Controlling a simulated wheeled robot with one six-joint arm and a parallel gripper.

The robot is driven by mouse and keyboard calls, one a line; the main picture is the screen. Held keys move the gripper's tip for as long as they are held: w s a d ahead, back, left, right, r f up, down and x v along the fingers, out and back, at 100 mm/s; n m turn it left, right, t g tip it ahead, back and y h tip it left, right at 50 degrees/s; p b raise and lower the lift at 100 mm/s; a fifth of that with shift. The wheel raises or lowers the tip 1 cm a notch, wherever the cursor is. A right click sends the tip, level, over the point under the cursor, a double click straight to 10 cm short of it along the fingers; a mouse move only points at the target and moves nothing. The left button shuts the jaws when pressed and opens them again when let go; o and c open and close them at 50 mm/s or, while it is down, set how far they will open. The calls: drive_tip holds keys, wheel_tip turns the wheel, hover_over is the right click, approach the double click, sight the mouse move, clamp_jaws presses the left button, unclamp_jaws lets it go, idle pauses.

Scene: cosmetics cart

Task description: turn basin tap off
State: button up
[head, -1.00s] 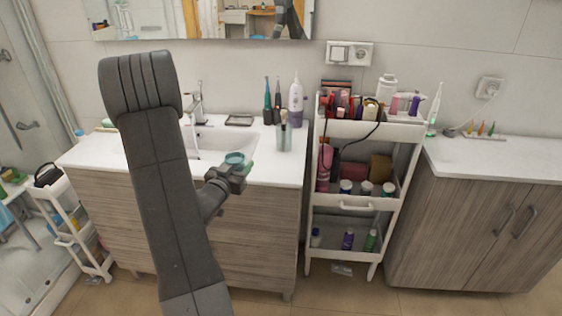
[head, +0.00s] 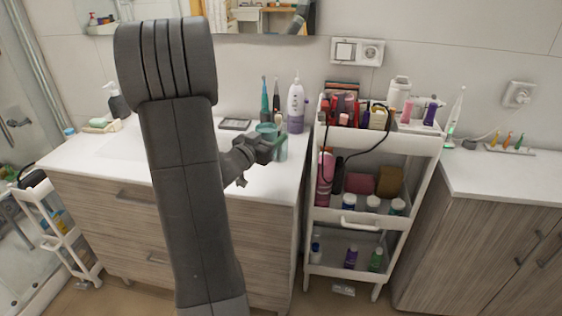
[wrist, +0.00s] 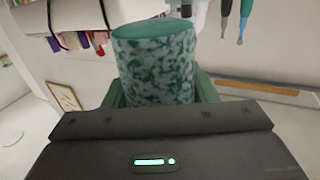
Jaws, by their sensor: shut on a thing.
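The basin tap is hidden behind my arm in the head view, so its handle and any water flow cannot be seen. Part of the white basin (head: 122,148) shows left of my arm. My gripper (head: 264,146) is right of the basin, above the counter's right part. It is shut on a green cup (head: 266,129). In the wrist view the green-and-white mottled cup (wrist: 156,68) fills the space in front of the gripper's dark body, between green finger parts (wrist: 205,90).
The white counter (head: 75,150) holds a soap dispenser (head: 117,101), a soap dish (head: 100,125), a dark tray (head: 235,124) and a purple-and-white bottle (head: 296,108). A loaded white cart (head: 392,140) stands right of the vanity. A mirror (head: 170,18) hangs behind.

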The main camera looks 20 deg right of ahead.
drive_tip(key=shift+w+d+f, duration=0.1)
drive_tip(key=shift+f, duration=4.85)
drive_tip(key=shift+f+b, duration=0.2)
drive_tip(key=shift+b, duration=0.15)
drive_tip(key=o, duration=1)
drive_tip(key=shift+r, duration=0.1)
